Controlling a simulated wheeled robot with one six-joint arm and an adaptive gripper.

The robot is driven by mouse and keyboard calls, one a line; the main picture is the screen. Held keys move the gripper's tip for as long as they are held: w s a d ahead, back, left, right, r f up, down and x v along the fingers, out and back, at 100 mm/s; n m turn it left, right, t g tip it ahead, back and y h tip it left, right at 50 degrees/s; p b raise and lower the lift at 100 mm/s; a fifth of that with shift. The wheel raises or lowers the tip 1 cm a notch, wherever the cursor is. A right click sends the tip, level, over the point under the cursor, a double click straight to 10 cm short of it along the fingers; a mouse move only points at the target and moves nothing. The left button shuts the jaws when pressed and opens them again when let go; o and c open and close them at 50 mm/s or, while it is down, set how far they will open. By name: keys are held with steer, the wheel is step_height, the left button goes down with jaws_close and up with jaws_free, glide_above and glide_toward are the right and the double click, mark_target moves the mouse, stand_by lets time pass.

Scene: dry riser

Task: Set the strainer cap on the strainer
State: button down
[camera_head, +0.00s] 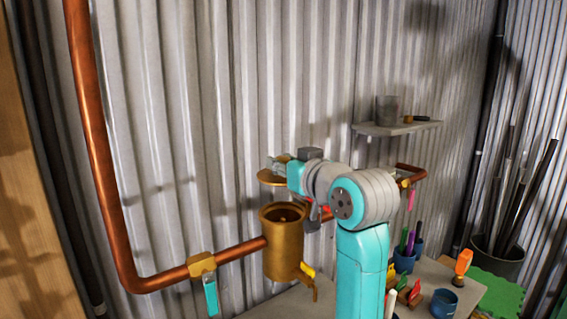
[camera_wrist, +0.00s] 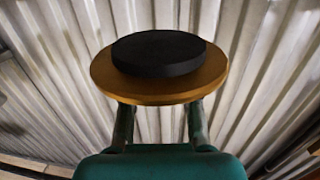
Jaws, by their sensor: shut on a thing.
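The strainer (camera_head: 284,250) is an open-topped brass cylinder set in the copper pipe in the head view; its mouth faces up and is uncovered. The strainer cap (camera_head: 270,178) is a flat brass disc just above the strainer's mouth, a clear gap apart. My gripper (camera_head: 282,166) is shut on the cap and holds it in the air, close to level. In the wrist view the cap (camera_wrist: 160,91) shows a black round disc on it, with the two fingers of my gripper (camera_wrist: 160,118) reaching its near side. The grip contact itself is partly hidden.
The copper pipe (camera_head: 90,140) runs down the left and across, with a teal-handled valve (camera_head: 207,275). A yellow-handled drain (camera_head: 305,274) sits low on the strainer. A shelf (camera_head: 395,128) is at the right. Cups and tools crowd the bench at lower right.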

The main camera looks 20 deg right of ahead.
steer(key=shift+f, duration=0.1)
steer(key=shift+f, duration=3.8)
steer(key=shift+f, duration=0.3)
steer(key=c, duration=0.8)
jaws_free()
steer(key=shift+o, duration=0.2)
steer(key=shift+s, duration=0.15)
